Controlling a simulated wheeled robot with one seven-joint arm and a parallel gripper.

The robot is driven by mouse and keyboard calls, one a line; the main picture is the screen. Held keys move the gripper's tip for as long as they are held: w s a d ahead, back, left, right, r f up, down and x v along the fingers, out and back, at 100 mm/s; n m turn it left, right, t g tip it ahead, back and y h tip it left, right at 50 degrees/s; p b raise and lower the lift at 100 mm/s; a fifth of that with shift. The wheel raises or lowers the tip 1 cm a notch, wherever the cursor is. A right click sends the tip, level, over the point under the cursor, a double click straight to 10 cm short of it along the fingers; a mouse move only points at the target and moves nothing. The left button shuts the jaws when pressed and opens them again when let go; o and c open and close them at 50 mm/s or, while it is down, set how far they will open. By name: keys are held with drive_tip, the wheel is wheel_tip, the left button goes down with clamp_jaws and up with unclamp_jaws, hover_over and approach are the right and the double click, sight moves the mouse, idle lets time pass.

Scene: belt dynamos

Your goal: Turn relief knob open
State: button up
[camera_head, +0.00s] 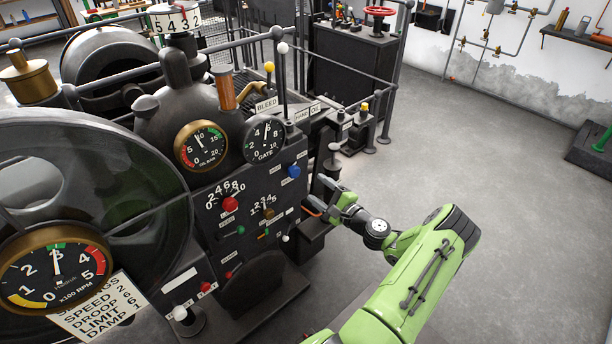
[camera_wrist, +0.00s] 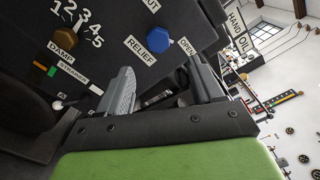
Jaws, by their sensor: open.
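The relief knob (camera_wrist: 159,42) is a small blue knob on the dark panel, between the labels RELIEF and OPEN in the wrist view. My gripper (camera_wrist: 160,72) is open in front of the panel. Its two grey fingers are apart, and the knob shows ahead, above the gap between their tips. I see no contact with the knob. In the head view my gripper (camera_head: 322,203) is at the panel's right edge.
A brown DAMP knob (camera_wrist: 65,41) lies to the left. A red knob (camera_head: 230,204) and gauges stand further left. Railings (camera_head: 345,62) stand behind.

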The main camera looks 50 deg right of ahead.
drive_tip(key=s, duration=0.6)
drive_tip(key=shift+s+a+p, duration=0.3)
drive_tip(key=shift+a, duration=0.1)
drive_tip(key=w+a+r+n+g+y+p, duration=0.1)
drive_tip(key=w+a+r+n+g+y, duration=0.2)
drive_tip(key=a+n, duration=0.4)
drive_tip(key=w+a+r+n+g+y+p, duration=0.15)
drive_tip(key=a+r+n+g, duration=0.3)
drive_tip(key=a, duration=0.55)
drive_tip(key=w+a+r+n+g+y+p, duration=0.1)
drive_tip(key=w+a+r+n+g+y, duration=0.2)
drive_tip(key=a+r+n, duration=0.4)
drive_tip(key=s+a+r+n+g+h+p, duration=0.1)
drive_tip(key=s+a+r+n+h, duration=0.1)
drive_tip(key=s+a+r, duration=0.4)
drive_tip(key=s+a+r+n+g+h+p, duration=0.1)
drive_tip(key=s+a+r+n+h, duration=0.2)
drive_tip(key=s, duration=0.9)
drive_tip(key=a+r+n, duration=0.2)
drive_tip(key=a+r, duration=0.2)
drive_tip(key=shift+s+h+p, duration=0.35)
drive_tip(key=shift+s+p, duration=0.05)
